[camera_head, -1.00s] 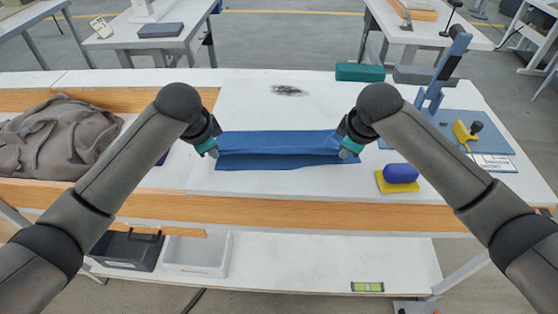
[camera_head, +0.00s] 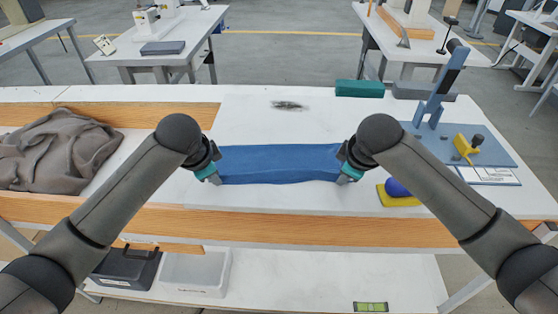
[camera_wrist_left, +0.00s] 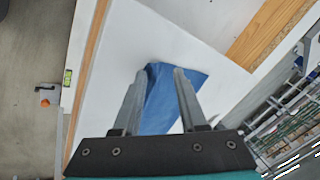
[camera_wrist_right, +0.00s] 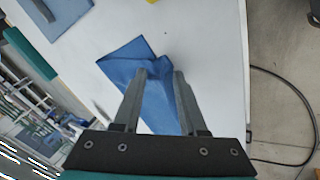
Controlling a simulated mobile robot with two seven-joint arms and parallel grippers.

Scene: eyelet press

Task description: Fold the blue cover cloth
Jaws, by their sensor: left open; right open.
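The blue cover cloth (camera_head: 280,164) lies on the white tabletop as a long narrow folded strip between my two grippers. My left gripper (camera_head: 214,179) is at its left end, near the front corner. In the left wrist view the cloth (camera_wrist_left: 160,105) shows between the open fingers (camera_wrist_left: 157,85). My right gripper (camera_head: 346,178) is at the right end, near the front corner. In the right wrist view the cloth (camera_wrist_right: 152,95) shows between the open fingers (camera_wrist_right: 156,85), with a raised crease near the tips. I cannot tell whether the fingers touch the cloth.
A crumpled grey-brown cloth (camera_head: 58,150) lies at the left. A blue press (camera_head: 436,100) stands on a blue mat at the right, with a yellow tool (camera_head: 466,147). A green box (camera_head: 359,88) stands at the back.

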